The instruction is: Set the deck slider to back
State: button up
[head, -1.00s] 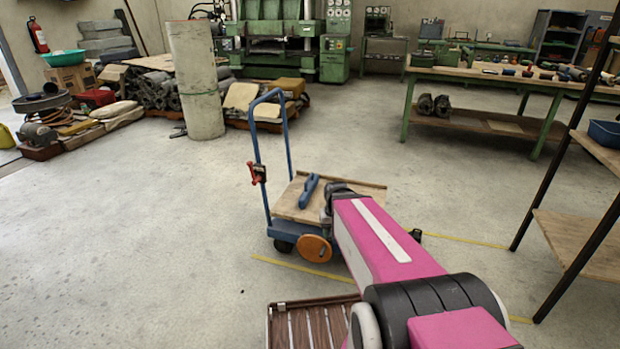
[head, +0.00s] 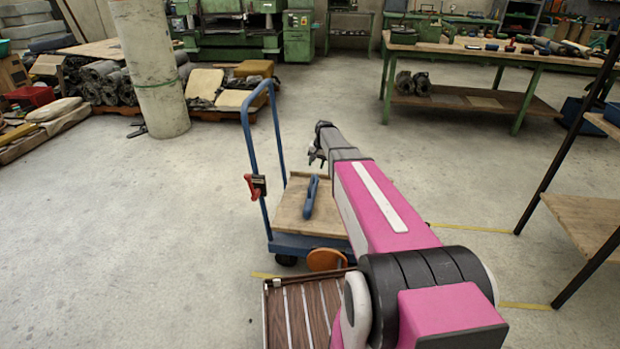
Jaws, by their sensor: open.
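The blue cart (head: 294,243) stands ahead of me with a wooden deck (head: 335,212) and a tall blue push handle (head: 252,150). A dark blue bar-shaped piece (head: 311,197), perhaps the deck slider, lies on the deck, left of my arm in the picture. A red-and-black fitting (head: 256,186) is on the handle post. An orange disc (head: 326,260) shows at the cart's near side. My gripper (head: 315,157) is open and appears above the far part of the deck, apart from the blue piece. My pink arm hides the deck's right part.
A brown slatted surface (head: 302,312) is close in front of me. A dark-framed shelf (head: 590,215) stands at the right. A green workbench (head: 465,55) with tools is behind. The floor at left is clear.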

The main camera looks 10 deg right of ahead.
aim_at(312, 181)
jog(key=f, duration=0.3)
jog(key=a+f, duration=0.1)
jog(key=f, duration=0.2)
jog(key=a+f, duration=0.1)
jog(key=f, duration=0.3)
jog(key=shift+w, duration=0.25)
grip_shut()
jog(key=w+a, duration=0.4)
jog(key=a, duration=0.9)
jog(key=shift+w, duration=0.15)
